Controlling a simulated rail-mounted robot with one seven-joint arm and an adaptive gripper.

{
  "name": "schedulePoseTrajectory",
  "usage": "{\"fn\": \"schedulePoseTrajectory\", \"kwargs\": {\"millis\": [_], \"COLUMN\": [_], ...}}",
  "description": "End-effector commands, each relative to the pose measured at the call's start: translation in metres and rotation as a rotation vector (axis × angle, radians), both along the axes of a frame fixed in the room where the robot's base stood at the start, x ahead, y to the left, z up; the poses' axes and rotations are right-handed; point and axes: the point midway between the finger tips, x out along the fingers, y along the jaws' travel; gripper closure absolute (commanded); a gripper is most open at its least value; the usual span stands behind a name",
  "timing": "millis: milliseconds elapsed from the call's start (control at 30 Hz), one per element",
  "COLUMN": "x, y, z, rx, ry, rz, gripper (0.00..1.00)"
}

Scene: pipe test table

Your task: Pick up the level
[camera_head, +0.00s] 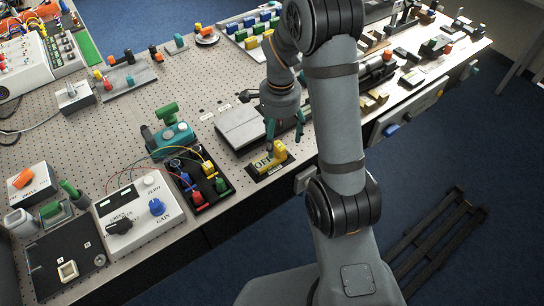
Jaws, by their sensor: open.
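I cannot tell for certain which object is the level. A flat grey block (238,124) lies just left of my gripper. A teal block with a green handle (168,115) stands farther left. My arm hides part of the table to the right.
A black tray (225,188) with coloured connectors and wires sits left of the black plate, beside a white control box (133,217) with knobs. Coloured blocks (252,27) stand at the back. Dark fittings crowd the right side. The table's front edge is close.

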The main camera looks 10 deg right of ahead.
Motion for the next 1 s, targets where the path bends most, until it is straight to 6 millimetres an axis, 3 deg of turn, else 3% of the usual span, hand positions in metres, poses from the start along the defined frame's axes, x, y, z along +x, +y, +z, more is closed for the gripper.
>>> {"fn": "schedulePoseTrajectory", "kwargs": {"millis": [600, 900, 1000], "x": [-0.003, -0.002, -0.002], "y": [0.003, 0.003, 0.003], "z": [-0.066, -0.071, -0.07], "rx": [-0.001, 0.0, 0.0], "ry": [0.002, -0.002, -0.002], "rz": [0.001, 0.002, 0.002], "gripper": [0.28, 0.28, 0.34]}}
